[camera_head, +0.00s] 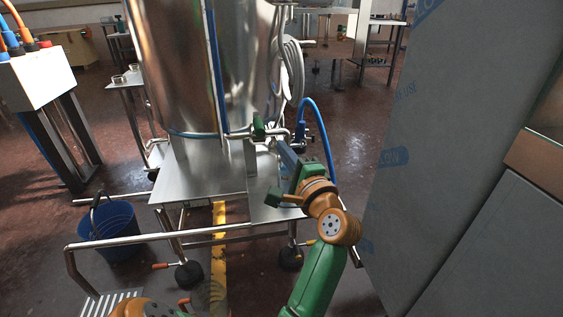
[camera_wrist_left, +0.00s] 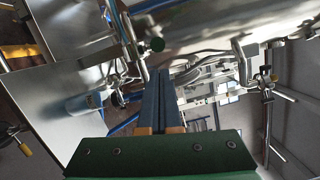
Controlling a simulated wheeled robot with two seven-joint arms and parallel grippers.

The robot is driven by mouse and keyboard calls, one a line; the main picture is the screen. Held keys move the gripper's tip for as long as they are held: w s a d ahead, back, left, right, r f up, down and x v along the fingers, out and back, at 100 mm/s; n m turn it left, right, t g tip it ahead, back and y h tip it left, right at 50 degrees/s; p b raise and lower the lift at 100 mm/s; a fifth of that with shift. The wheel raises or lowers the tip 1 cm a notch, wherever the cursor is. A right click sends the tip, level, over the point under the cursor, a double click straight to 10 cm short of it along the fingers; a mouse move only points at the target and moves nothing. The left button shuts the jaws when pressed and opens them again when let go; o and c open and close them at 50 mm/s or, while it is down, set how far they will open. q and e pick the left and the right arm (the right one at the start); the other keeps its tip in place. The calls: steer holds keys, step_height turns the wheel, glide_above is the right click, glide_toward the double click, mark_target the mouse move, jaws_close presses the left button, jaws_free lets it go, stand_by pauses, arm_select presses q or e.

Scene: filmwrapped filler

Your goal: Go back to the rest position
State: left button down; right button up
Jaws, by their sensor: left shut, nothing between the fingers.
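My left gripper (camera_head: 283,150) is at the end of my green and orange arm, in front of the steel tank (camera_head: 180,70). In the left wrist view its long dark fingers (camera_wrist_left: 157,75) lie side by side, shut with nothing between them. In the head view the fingertips are close to the pipe fitting with a green handle (camera_head: 258,128) low on the tank. I cannot tell whether they touch it. My right gripper is not in view.
The tank stands on a steel platform (camera_head: 205,180) on wheels. A blue hose (camera_head: 322,125) arches behind my gripper. A large grey film-wrapped panel (camera_head: 450,120) stands close on the right. A blue bucket (camera_head: 108,230) and a metal rail (camera_head: 150,241) are at the lower left.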

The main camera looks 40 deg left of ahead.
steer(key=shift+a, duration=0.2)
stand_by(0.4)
